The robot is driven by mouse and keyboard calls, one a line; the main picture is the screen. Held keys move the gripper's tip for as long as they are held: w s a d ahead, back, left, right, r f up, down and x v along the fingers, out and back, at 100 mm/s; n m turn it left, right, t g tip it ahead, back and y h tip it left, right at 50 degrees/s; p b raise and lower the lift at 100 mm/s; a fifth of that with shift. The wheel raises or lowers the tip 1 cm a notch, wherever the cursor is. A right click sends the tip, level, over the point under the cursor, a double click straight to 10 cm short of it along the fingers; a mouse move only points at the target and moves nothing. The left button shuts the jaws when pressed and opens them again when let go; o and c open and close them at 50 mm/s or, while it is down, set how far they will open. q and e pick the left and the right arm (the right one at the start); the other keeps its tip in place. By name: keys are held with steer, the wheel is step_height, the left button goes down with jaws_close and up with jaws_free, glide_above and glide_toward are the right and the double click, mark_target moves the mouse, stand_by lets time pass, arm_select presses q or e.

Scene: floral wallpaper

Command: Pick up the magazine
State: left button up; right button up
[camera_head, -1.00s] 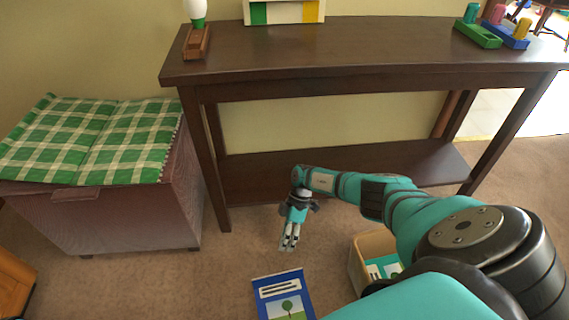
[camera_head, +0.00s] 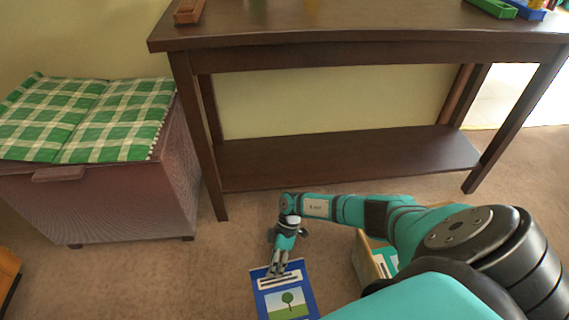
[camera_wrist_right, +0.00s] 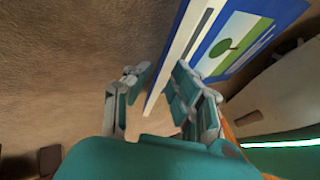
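The magazine (camera_head: 290,303) has a blue cover with a tree picture and a white title band. It is low in the middle of the head view, cut off by the bottom edge. My right gripper (camera_head: 277,271) points down at its upper edge and overlaps it in the picture. In the right wrist view, the magazine (camera_wrist_right: 236,38) reaches down from the top, and its pale edge runs into the gap between the fingers of my open right gripper (camera_wrist_right: 160,90). I cannot tell if the fingers touch it. My left gripper is not in view.
A dark wooden console table (camera_head: 350,50) with a low shelf stands behind. A box (camera_head: 369,262) with printed items stands right of the magazine, partly behind my arm. A chest (camera_head: 120,205) with a green checked cloth (camera_head: 95,115) is at left. Carpet is clear between chest and magazine.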

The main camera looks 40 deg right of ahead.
jaws_close()
steer(key=shift+r, duration=0.1)
stand_by(0.3)
